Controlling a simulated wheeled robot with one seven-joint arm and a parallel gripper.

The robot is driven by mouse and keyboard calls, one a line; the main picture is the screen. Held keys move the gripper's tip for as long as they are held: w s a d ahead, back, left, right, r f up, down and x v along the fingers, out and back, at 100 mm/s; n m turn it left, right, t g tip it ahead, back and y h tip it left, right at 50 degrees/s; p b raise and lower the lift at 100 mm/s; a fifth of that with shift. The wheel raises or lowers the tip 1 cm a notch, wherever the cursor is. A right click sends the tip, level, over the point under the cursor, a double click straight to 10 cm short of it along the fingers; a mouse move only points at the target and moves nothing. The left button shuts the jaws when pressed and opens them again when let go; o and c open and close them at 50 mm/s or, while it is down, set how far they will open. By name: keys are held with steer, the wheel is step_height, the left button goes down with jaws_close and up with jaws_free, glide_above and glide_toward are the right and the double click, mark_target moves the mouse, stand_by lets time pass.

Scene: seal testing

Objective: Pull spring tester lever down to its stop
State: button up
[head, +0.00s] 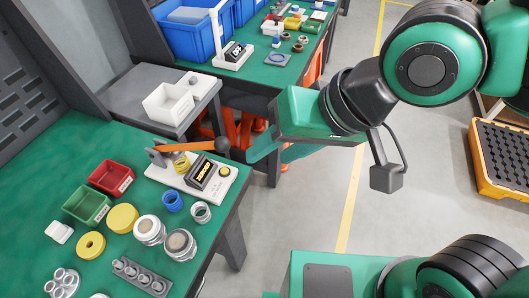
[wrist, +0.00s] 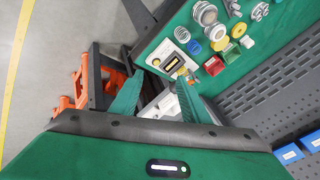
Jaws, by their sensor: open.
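The spring tester (head: 228,190) has a white base, a dark display and a yellow button, and stands near the right edge of the green bench in the head view. Its orange lever (head: 190,147) runs nearly level from a grey pivot at left to a dark round knob (head: 222,145) at right, above a yellow spring (head: 181,162). My gripper (head: 256,155) is open, its green fingers just right of the knob; contact cannot be told. In the wrist view, the open fingers (wrist: 158,80) point toward the tester (wrist: 165,48); the lever is hard to make out there.
Red (head: 111,178) and green (head: 87,205) bins, a blue spring (head: 172,201) and several metal parts lie around the tester. A grey side table with a white box (head: 168,104) stands behind it. Another green bench with blue crates (head: 190,35) is at the back. Open floor lies right.

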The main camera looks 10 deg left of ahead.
steer(key=v, duration=0.3)
steer(key=c, duration=1)
steer(key=shift+r, duration=0.1)
jaws_close()
steer(key=w+a+r+n+g+h, duration=0.2)
steer(key=w+a+r+n, duration=0.4)
steer(key=w+a+n, duration=0.5)
step_height(320, 180, down, 11)
steer(key=s+a+m, duration=0.2)
steer(key=m, duration=0.1)
steer(key=shift+s+a, duration=0.2)
steer(key=shift+s, duration=0.2)
